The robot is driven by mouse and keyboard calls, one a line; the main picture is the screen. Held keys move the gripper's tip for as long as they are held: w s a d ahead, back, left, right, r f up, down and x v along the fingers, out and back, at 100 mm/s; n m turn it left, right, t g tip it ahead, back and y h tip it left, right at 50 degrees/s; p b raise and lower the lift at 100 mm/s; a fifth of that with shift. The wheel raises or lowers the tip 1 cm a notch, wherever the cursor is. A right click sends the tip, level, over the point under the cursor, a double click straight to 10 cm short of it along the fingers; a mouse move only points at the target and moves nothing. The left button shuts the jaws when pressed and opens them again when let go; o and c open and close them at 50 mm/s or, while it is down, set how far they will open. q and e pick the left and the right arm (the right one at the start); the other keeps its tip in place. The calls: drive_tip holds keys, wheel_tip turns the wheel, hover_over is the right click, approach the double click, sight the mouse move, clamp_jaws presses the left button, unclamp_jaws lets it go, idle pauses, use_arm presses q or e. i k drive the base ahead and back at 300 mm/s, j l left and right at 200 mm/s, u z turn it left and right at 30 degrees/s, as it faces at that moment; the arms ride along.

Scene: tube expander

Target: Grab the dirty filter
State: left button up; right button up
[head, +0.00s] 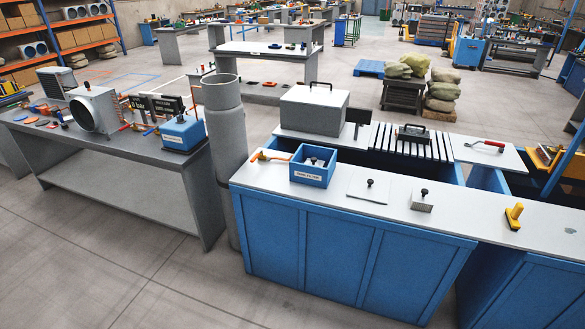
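I cannot tell for certain which object is the dirty filter. On the white top of the blue workbench stands an open blue box (328,178) with a label too small to read; dark-knobbed pieces (314,161) sit inside it. To its right, a thin light plate with a black knob (370,183) lies on the bench top. Farther right is a small grey piece with a black knob (422,205), which looks darker than the bench top. Neither of my grippers shows in the head view.
The blue workbench (330,245) fills the front right. A yellow-handled brush (514,214), an orange-handled tool (268,156), a grey lidded box (312,108) and a slatted rack (400,140) are on it. A tall grey tube (224,130) stands between it and a grey table (95,149). Floor at front left is clear.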

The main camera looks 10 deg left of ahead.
sight(313, 161)
drive_tip(key=i+j+z, duration=0.3)
drive_tip(key=i, duration=0.35)
drive_tip(key=i+j+z, duration=0.25)
drive_tip(key=i+j, duration=0.2)
drive_tip(key=i, duration=0.15)
